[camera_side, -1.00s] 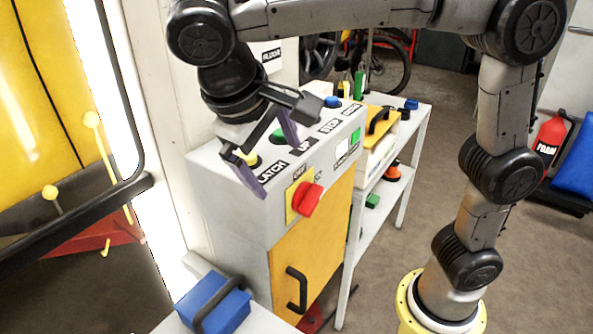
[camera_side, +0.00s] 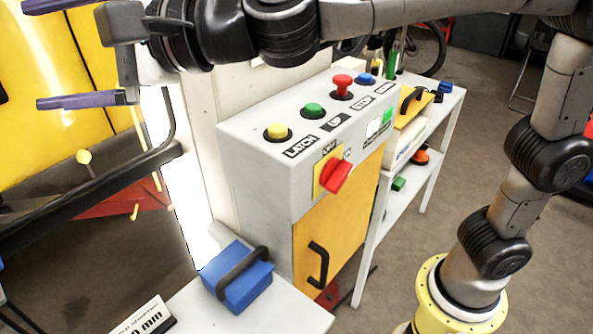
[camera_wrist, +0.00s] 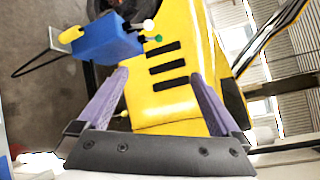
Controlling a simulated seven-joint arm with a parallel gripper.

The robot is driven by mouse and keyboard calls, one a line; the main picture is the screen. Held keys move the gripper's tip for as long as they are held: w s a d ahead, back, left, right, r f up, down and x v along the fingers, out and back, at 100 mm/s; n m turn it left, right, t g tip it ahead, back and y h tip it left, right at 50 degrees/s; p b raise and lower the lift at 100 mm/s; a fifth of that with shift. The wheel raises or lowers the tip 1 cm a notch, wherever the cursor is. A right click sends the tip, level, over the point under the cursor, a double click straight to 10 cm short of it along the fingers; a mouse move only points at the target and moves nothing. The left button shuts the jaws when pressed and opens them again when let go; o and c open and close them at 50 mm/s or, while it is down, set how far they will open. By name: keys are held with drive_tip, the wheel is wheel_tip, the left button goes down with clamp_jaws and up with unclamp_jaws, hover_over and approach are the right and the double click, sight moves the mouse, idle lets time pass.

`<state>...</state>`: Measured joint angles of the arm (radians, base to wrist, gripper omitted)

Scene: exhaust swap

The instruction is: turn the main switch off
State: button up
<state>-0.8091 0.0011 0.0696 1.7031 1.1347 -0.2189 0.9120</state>
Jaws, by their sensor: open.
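The main switch (camera_side: 338,176) is a red rotary knob on a yellow plate on the front of a grey control box (camera_side: 265,185). Its handle slants from lower left to upper right. Small OFF and ON labels are at the plate's top and right; I cannot tell exactly which the knob points to. My gripper (camera_side: 35,55) is at the upper left in the side view, well away from the switch, with purple fingers apart and nothing between them. In the wrist view my gripper (camera_wrist: 160,76) is open towards a yellow machine; the switch is not seen there.
Yellow (camera_side: 278,131), green (camera_side: 313,110), red (camera_side: 342,84) and blue buttons line the box top. A blue handled case (camera_side: 238,280) sits on a ledge below. A shelf (camera_side: 452,105) stands behind. A dark bar (camera_side: 80,205) crosses at left. A yellow machine (camera_wrist: 180,60) fills the wrist view.

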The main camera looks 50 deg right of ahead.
sight(341, 176)
drive_tip(key=s+d+f+m+h, duration=0.1)
drive_tip(key=d+f+m+h, duration=0.25)
drive_tip(key=d+m, duration=0.2)
drive_tip(key=s+d+f+m+g+h, duration=0.1)
drive_tip(key=d+f+m+h, duration=0.1)
drive_tip(key=d+m+h, duration=0.35)
drive_tip(key=s+d+f+m+h, duration=0.1)
drive_tip(key=d+f+m+h, duration=0.1)
drive_tip(key=d+m+h, duration=0.35)
drive_tip(key=s+d+f+g, duration=0.1)
drive_tip(key=s+d, duration=0.1)
drive_tip(key=s+d+f+m+g, duration=0.1)
drive_tip(key=s+d+f+g, duration=0.1)
drive_tip(key=s, duration=0.1)
drive_tip(key=s+d+f+g+h, duration=0.1)
drive_tip(key=s+d+f, duration=0.1)
drive_tip(key=shift+s+d+f+m+g, duration=0.2)
drive_tip(key=shift+s+d+m+g, duration=0.05)
drive_tip(key=shift+d+m+g, duration=0.1)
drive_tip(key=s+d+f+g, duration=0.1)
drive_tip(key=s+f+g, duration=0.25)
drive_tip(key=s, duration=0.55)
drive_tip(key=x, duration=1.3)
drive_tip(key=shift+w+d+f, duration=0.1)
drive_tip(key=shift+d+f, duration=0.05)
drive_tip(key=c, duration=1.2)
